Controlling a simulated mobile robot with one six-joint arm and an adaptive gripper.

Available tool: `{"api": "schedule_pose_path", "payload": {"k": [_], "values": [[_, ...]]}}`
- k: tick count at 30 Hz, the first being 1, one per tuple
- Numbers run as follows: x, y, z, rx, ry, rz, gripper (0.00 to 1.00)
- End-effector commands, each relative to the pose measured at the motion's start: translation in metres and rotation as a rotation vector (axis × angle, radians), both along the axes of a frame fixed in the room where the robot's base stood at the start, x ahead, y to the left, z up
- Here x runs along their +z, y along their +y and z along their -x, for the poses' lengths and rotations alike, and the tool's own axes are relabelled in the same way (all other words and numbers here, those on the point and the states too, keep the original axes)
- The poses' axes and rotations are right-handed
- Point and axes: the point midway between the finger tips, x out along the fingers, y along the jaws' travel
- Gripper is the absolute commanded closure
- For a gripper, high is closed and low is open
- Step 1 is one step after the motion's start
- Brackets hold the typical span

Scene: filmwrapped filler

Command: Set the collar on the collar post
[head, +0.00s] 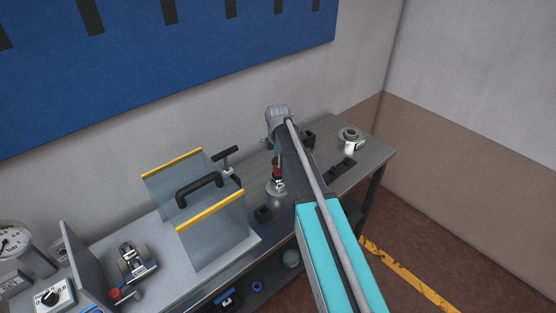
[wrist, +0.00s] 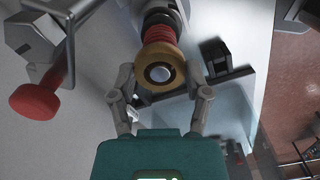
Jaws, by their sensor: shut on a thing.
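In the wrist view a brass-coloured ring (wrist: 160,72), which looks like the collar, sits between the two fingertips of my gripper (wrist: 159,82). My gripper is shut on it. A pale round end shows inside its dark hole. A red ribbed piece (wrist: 159,33) adjoins the ring, with dark and metal parts beyond. In the head view red and dark parts (head: 277,170) show above a metal base (head: 277,187) on the bench, beside my arm. My arm hides the fingertips there. I cannot tell which part is the collar post, or whether the ring touches the red piece.
A clear guard with yellow edges and a black handle (head: 200,188) stands left of my arm. A grey ring on a white base (head: 350,138) stands at the bench's right end. A red knob (wrist: 37,101) is left in the wrist view, and a black block (wrist: 216,58) is right.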

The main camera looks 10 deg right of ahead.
Motion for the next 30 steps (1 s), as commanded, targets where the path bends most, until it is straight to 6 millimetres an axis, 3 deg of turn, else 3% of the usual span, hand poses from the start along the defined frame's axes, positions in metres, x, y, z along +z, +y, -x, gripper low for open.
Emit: {"api": "schedule_pose_path", "payload": {"k": [11,26,30], "values": [[0.033,0.0,0.001,0.0,0.0,0.0,0.9],[0.093,0.0,0.054,0.0,0.0,0.0,0.9],[0.104,0.0,0.087,0.0,0.0,0.0,0.9]]}}
